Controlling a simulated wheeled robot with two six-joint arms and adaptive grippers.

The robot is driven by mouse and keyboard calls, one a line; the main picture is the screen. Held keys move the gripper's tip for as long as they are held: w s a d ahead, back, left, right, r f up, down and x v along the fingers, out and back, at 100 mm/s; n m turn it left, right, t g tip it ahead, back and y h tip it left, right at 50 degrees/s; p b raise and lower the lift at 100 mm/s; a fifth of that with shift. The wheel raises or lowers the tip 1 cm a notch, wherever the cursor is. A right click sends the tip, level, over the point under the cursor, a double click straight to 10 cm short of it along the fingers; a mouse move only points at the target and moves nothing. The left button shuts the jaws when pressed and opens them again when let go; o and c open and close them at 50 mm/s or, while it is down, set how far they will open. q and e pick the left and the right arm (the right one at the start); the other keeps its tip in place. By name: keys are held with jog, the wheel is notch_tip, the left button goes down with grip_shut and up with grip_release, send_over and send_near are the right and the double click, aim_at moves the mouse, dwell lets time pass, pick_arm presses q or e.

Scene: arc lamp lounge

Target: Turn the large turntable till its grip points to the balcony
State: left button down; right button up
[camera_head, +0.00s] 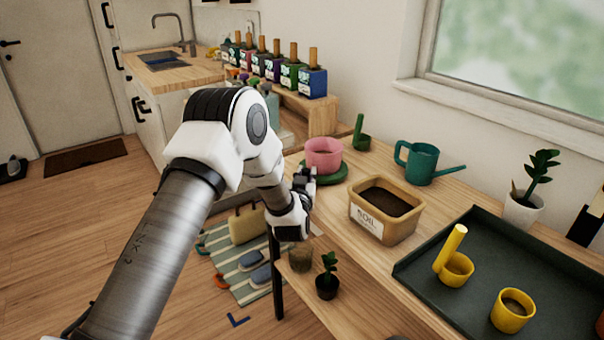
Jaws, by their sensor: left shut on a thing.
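The large turntable is a dark green disc (336,178) on the wooden table, with a pink pot (324,153) on top of it. My left arm reaches in from the left, and its gripper (306,180) is at the turntable's near left edge. The left gripper is shut on what seems to be the turntable's grip; the fingers and wrist hide the grip itself. My right gripper is not in view. I cannot make out a balcony; a window (530,50) is at the upper right.
A soil box (364,224) stands close to the right of the left gripper. A green handled cup (361,140) and a teal watering can (421,164) stand behind. A dark tray (440,225) holds yellow cups. A lower shelf bears a small plant (328,277).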

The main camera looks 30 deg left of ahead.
pick_arm(q)
jog(key=c, duration=1)
grip_release()
jog(key=shift+w+d+r, duration=0.1)
jog(key=shift+w+d, duration=0.1)
jog(key=shift+w, duration=0.05)
jog(key=shift+s, duration=0.5)
jog(key=v, duration=1.1)
jog(key=shift+d, duration=0.15)
